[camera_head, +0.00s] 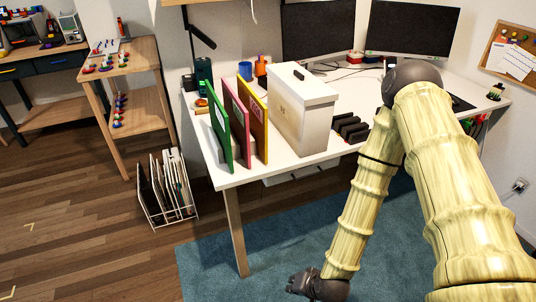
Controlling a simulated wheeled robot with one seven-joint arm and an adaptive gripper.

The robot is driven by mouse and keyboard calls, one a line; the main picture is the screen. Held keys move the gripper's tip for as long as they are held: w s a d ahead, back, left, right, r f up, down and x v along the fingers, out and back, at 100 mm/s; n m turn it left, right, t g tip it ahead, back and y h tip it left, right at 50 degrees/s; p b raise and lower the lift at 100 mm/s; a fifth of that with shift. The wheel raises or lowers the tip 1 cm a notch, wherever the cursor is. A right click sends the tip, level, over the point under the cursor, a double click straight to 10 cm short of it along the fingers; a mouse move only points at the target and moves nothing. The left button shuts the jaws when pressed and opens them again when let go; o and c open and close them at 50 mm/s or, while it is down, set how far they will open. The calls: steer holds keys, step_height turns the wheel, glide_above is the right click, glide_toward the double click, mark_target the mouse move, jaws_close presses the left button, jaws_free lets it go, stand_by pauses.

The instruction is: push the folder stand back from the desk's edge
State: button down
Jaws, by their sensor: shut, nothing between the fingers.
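The folder stand (241,134), with upright green, pink and yellow panels, stands on the white desk (231,181) near its front left corner. The green panel is nearest the left edge, and the lower ends of the panels come close to the front edge. My gripper (294,284) is shut and empty at the bottom of the view, seen over the blue rug. It is in front of the desk, well apart from the folder stand. The arm hides part of the desk's right side.
A white box (300,115) with a black handle stands close to the stand's right. Black items (350,128) lie beyond it. A blue cup (261,66) and two monitors (318,32) are behind. A wire rack (166,188) stands on the floor at left.

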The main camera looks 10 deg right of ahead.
steer(key=w+a+r+m+t+y+b, duration=0.1)
steer(key=w+a+r+m+t+b, duration=0.15)
steer(key=w, duration=0.65)
steer(key=w+d+r+m+t+b, duration=0.25)
steer(key=w+r+m+t, duration=0.2)
steer(key=w+r, duration=0.55)
steer(key=w+d+r+m+t+b, duration=0.25)
steer(key=w+r+t, duration=0.25)
steer(key=w+r, duration=0.5)
steer(key=shift+m, duration=0.25)
steer(key=x, duration=1.4)
steer(key=shift+w+a+f, duration=0.25)
steer(key=shift+a+f, duration=0.05)
steer(key=shift+a, duration=0.1)
